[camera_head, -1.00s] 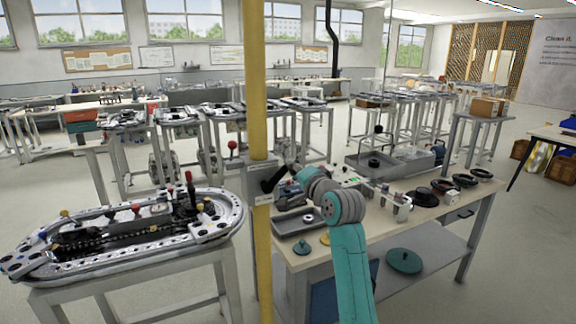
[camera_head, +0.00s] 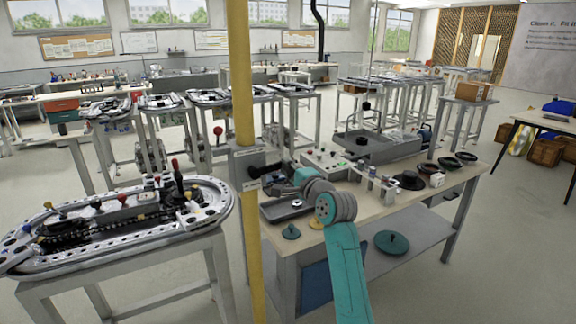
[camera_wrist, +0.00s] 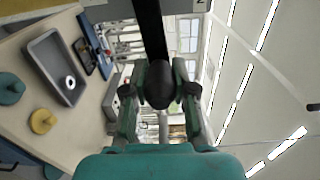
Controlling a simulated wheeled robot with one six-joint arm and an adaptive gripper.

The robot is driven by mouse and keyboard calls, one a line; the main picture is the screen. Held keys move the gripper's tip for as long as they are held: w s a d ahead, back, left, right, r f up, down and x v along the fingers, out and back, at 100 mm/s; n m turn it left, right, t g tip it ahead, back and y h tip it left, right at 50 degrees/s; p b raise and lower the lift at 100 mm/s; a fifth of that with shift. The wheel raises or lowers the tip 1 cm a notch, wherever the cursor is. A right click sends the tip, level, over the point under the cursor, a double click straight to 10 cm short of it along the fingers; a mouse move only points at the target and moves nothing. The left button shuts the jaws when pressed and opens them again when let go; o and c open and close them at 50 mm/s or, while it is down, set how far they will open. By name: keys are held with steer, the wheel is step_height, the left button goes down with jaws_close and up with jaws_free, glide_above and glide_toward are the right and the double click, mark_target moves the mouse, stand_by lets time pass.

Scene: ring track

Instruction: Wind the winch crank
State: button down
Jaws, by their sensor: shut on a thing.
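The winch is a grey box (camera_head: 246,160) fixed to the yellow post (camera_head: 243,100), left of the workbench. Its crank (camera_head: 262,181) is a dark arm reaching right from the box, partly covered by my gripper (camera_head: 276,180). In the wrist view the black crank arm (camera_wrist: 149,30) comes down from the top edge and ends in a round black knob (camera_wrist: 159,86). My gripper's two fingers lie on either side of that knob, shut on it. The inside of the winch is hidden.
The workbench (camera_head: 345,215) lies right of the post, carrying a grey tray (camera_head: 285,208), a control box (camera_head: 327,163) and several dark rings. A ring track (camera_head: 215,222) on a stand is at left. A red ball knob (camera_head: 218,131) sticks up left of the post.

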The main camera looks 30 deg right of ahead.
steer(key=shift+f, duration=0.25)
steer(key=c, duration=0.9)
jaws_free()
steer(key=shift+w+a, duration=0.1)
steer(key=shift+c, duration=0.2)
steer(key=shift+r, duration=0.1)
steer(key=s, duration=1.2)
